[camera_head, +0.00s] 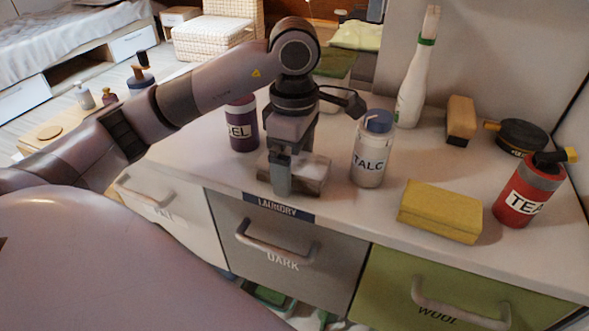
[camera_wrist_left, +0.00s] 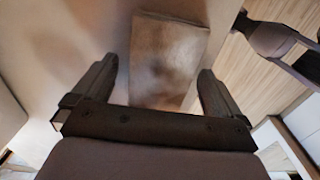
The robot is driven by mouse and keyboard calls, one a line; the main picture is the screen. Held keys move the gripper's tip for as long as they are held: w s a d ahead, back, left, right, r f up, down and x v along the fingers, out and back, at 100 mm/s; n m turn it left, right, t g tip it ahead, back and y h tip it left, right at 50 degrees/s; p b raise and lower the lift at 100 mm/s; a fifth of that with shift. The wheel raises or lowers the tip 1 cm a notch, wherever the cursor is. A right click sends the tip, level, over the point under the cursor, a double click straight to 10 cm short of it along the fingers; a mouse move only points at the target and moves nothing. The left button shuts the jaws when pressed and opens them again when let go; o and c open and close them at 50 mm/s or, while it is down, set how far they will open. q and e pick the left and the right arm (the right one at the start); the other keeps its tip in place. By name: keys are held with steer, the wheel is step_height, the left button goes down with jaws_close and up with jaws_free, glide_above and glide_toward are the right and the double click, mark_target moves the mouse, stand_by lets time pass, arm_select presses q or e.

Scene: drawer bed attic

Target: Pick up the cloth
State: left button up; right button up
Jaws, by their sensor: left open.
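A small brownish folded slab with a paler top (camera_head: 314,172), which looks like the cloth, lies on the pale cabinet top near its front edge. In the left wrist view the same slab (camera_wrist_left: 168,62) shows as a blurred brown rectangle ahead of and between the fingers. My left gripper (camera_head: 283,178) points down over the slab and hides part of it. Its two fingers are apart in the left wrist view (camera_wrist_left: 153,85), with nothing clearly held. I cannot tell whether the fingers touch the slab.
A talc bottle (camera_head: 368,160) stands close right of the slab, and a purple bottle (camera_head: 241,128) close left. A yellow block (camera_head: 440,211), a red bottle (camera_head: 520,200), a tall white bottle (camera_head: 412,95) and a tan block (camera_head: 461,120) stand farther right. Drawers with handles (camera_head: 275,248) are below.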

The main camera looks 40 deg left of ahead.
arm_select(q)
steer(key=c, duration=1)
